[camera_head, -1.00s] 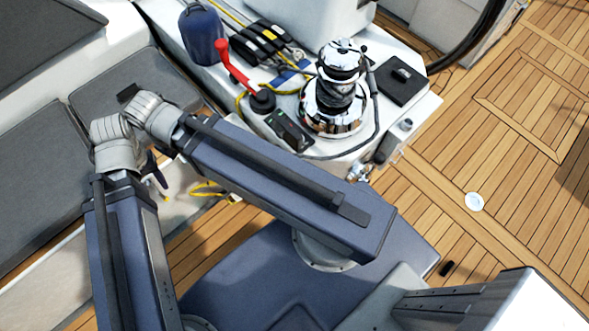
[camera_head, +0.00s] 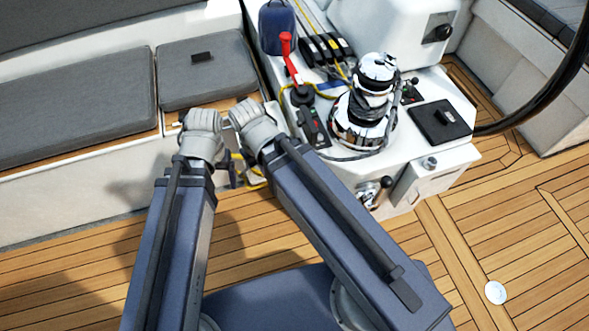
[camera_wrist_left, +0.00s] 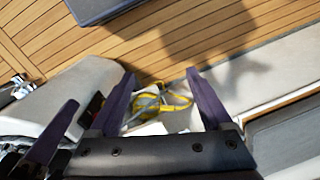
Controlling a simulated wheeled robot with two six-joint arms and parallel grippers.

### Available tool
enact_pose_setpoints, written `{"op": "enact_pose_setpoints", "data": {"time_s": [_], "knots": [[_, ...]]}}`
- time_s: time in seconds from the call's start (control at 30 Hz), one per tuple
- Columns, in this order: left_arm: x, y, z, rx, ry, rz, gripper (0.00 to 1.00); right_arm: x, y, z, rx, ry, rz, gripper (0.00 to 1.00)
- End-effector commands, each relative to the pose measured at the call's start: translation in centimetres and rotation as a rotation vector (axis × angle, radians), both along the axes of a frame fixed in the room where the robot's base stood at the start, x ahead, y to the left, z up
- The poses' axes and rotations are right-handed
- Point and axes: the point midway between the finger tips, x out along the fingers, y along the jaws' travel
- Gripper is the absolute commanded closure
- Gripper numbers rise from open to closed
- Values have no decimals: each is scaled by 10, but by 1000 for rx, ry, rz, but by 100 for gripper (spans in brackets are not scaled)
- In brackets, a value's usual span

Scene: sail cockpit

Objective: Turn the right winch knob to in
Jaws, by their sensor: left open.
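A chrome winch (camera_head: 362,118) stands on the white console at the upper right of the head view. No "in" marking is readable. My left gripper (camera_head: 232,175) is low beside the console, mostly hidden by the arms. In the left wrist view, my left gripper (camera_wrist_left: 159,73) is open and empty, its fingers apart. A dark purple finger at that view's left appears to be my right gripper, mostly hidden.
A red-handled lever (camera_head: 288,55) and a black panel with marks (camera_head: 313,128) are left of the winch. A black-and-chrome lever (camera_head: 375,190) juts from the console side. Yellow line (camera_wrist_left: 165,102) hangs beyond the left fingers. Teak deck (camera_head: 470,240) is open at right.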

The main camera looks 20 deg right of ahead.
Motion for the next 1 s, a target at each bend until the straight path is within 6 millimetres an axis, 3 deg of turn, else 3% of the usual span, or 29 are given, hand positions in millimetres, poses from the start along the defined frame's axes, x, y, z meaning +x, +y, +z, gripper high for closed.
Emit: {"op": "enact_pose_setpoints", "data": {"time_s": [0.03, 0.1, 0.7, 1.0], "knots": [[3, 4, -42, -5, -3, 15, 18, 0, 0, -41, 0, 0, 0, 100], [7, 10, -68, -13, -8, 33, 18, 0, 0, -68, -1, -1, 0, 100], [36, 57, -287, -79, -56, 170, 18, 1, 0, -286, -2, -4, 1, 100], [52, 55, -373, -199, -68, 134, 18, 1, 0, -373, -2, -5, 2, 100]]}}
